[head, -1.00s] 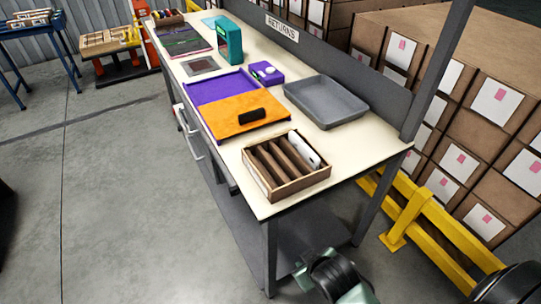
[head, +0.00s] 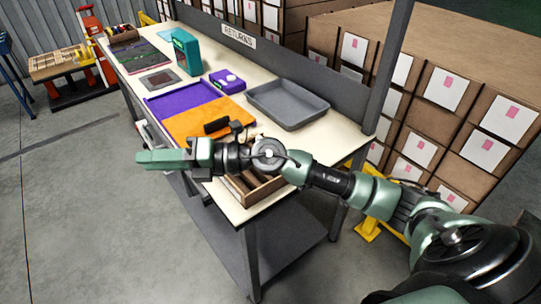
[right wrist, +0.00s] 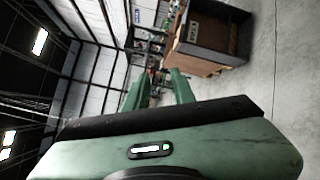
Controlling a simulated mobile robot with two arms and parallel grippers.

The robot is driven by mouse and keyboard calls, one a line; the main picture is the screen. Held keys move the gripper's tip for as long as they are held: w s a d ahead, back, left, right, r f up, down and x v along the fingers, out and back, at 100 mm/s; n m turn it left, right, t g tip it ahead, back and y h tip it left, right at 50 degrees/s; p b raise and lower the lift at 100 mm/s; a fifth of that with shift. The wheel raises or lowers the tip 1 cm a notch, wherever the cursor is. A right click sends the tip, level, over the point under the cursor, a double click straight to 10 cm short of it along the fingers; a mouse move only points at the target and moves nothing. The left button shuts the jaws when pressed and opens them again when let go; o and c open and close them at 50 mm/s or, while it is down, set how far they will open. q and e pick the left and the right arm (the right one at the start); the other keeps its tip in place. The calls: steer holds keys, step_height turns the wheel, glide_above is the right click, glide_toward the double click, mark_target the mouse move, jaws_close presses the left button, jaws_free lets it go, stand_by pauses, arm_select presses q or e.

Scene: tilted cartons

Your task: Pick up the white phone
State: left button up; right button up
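The white phone is not visible now; my right arm covers most of the wooden slotted box (head: 266,192) where a white slab-like item showed earlier. The box sits at the near end of the workbench (head: 228,206). My right gripper (head: 146,160) is stretched to the left across the bench's near part, with its fingertips out past the bench's left edge, above the floor. In the right wrist view its two green fingers (right wrist: 158,88) stand apart with nothing between them. My left gripper is not in view.
A grey tray (head: 290,104) lies beside an orange mat (head: 185,124) bearing a black item (head: 216,126). A purple box (head: 227,82) and teal device (head: 187,52) stand farther back. A dark post (head: 392,65) rises at the bench's right.

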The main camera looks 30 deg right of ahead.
steer(key=w+d+f+n+g+h, duration=0.2)
steer(key=d+f+h, duration=0.2)
steer(key=d, duration=0.4)
steer(key=w+d+f+n+g+h, duration=0.1)
steer(key=w+d+f+n+h, duration=0.1)
steer(key=d+f+h, duration=0.45)
steer(key=d+h, duration=0.1)
steer(key=d, duration=0.5)
steer(key=d+r+m+g+h, duration=0.1)
steer(key=d+h, duration=0.1)
steer(key=d, duration=0.4)
steer(key=d+r+m+h, duration=0.1)
steer(key=d, duration=0.5)
steer(key=shift+h, duration=0.35)
steer(key=shift+d+f+g, duration=0.15)
steer(key=shift+f+g, duration=0.05)
steer(key=shift+g, duration=0.1)
steer(key=x, duration=0.2)
steer(key=p+x, duration=0.1)
steer(key=x, duration=0.1)
steer(key=s+p+x, duration=0.1)
steer(key=x, duration=0.1)
steer(key=shift+w+f, duration=0.1)
steer(key=shift+f, duration=0.2)
steer(key=shift+w+f, duration=0.2)
steer(key=shift+f, duration=0.25)
steer(key=shift+r, duration=0.1)
jaws_close()
